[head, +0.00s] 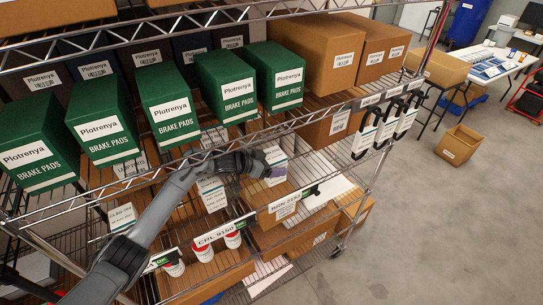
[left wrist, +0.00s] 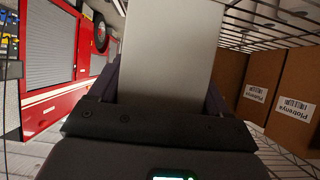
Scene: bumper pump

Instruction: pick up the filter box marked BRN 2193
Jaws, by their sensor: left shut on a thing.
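My left gripper (head: 256,165) reaches into the middle shelf level, below the brake pad boxes. It is shut on a white filter box (head: 275,156), partly hidden behind the gripper. In the left wrist view the pale face of this box (left wrist: 172,45) stands between the fingers of the left gripper (left wrist: 162,85). The shelf tag reading like BRN 2193 (head: 284,205) is on the rail just below and right of the gripper. I cannot read any marking on the held box. My right gripper is not in view.
Green brake pad boxes (head: 170,108) line the shelf above. White boxes (head: 211,192) stand left of the gripper. Red-and-white canisters (head: 203,248) sit below, behind the CRL 9150 tag (head: 224,229). Brown cartons (left wrist: 296,100) stand right in the wrist view. Open floor lies right of the rack.

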